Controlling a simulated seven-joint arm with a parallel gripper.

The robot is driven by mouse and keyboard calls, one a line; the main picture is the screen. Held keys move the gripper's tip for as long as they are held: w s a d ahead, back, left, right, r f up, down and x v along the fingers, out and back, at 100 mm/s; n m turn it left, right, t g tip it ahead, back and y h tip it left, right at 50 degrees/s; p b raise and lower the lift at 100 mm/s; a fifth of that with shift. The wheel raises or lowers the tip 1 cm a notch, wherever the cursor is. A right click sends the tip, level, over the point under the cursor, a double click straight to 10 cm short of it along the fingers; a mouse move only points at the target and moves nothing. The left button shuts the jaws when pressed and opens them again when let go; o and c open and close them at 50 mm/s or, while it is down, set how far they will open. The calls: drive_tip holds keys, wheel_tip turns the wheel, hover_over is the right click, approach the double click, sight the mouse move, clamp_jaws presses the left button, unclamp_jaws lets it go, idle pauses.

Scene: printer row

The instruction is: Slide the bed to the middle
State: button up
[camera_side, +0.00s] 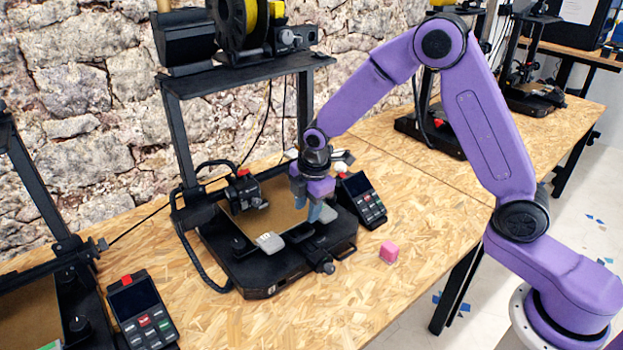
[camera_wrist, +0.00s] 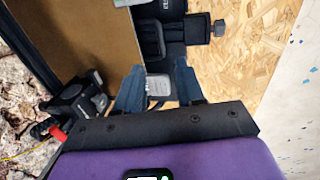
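The bed (camera_side: 283,217) is a brown plate on the middle black printer, with a pale grey tab (camera_side: 270,242) at its front edge. It also shows as a brown plate in the wrist view (camera_wrist: 85,35). My gripper (camera_side: 314,207) points down at the right side of the bed. In the wrist view my gripper (camera_wrist: 160,82) has its two blue-grey fingers apart, one on each side of a second pale grey tab (camera_wrist: 158,86). The fingers look open; whether they touch this tab is hard to tell.
The print head (camera_side: 245,190) hangs over the bed's left part. Another printer (camera_side: 50,260) and control box (camera_side: 142,312) are at left.

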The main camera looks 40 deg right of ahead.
wheel_tip(320, 180, up, 8)
drive_tip(key=s, duration=0.1)
drive_tip(key=shift+s+r, duration=0.25)
drive_tip(key=shift+r, duration=0.1)
drive_tip(key=s+r, duration=0.3)
drive_tip(key=r, duration=0.2)
drive_tip(key=shift+r, duration=0.4)
idle(0.4)
drive_tip(key=shift+s, duration=0.1)
drive_tip(key=s+d+f+m, duration=0.1)
drive_tip(key=s+d+m, duration=0.1)
drive_tip(key=s, duration=0.7)
drive_tip(key=s+d+f+m+g, duration=0.1)
drive_tip(key=s+d, duration=0.1)
drive_tip(key=s, duration=0.8)
drive_tip(key=s+d+f+m, duration=0.1)
drive_tip(key=s+d+m, duration=0.1)
drive_tip(key=s, duration=0.8)
drive_tip(key=shift+s+d+f+m+g, duration=0.3)
drive_tip(key=shift+d+f+g, duration=0.1)
drive_tip(key=shift+d, duration=0.2)
